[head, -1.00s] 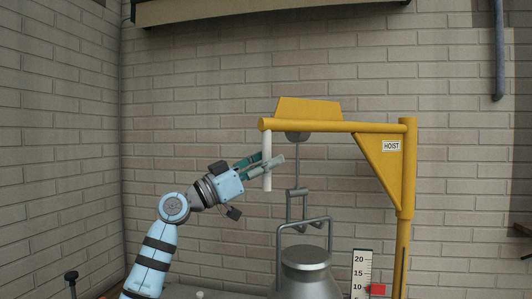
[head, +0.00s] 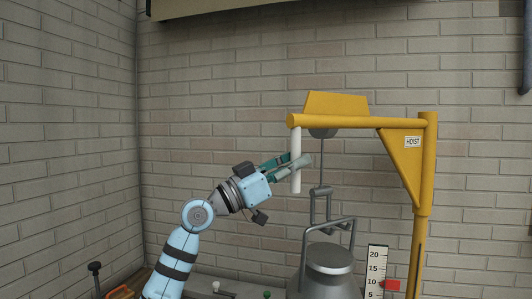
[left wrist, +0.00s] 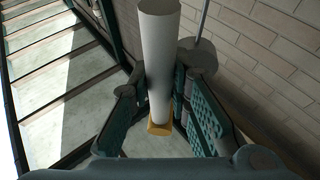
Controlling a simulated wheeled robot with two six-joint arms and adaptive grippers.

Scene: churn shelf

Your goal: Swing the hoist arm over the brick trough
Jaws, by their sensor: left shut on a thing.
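The yellow hoist arm (head: 360,120) reaches left from its upright post (head: 424,170), which bears a HOIST label. A white handle (head: 296,178) hangs from the arm's left end. My left gripper (head: 300,163) is shut on this handle, just below the arm. In the left wrist view the white handle (left wrist: 161,60) stands between the green-padded fingers of my left gripper (left wrist: 160,105), with a yellow piece at its far end. A hook hangs on a rod (head: 321,190) under the arm, above a grey churn (head: 328,270). I cannot make out the brick trough. My right gripper is not in view.
A scale board (head: 376,270) with a red marker (head: 392,285) stands right of the churn. An orange object (head: 120,292) and a dark knob (head: 95,267) are at the lower left. Brick walls close off the back and left.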

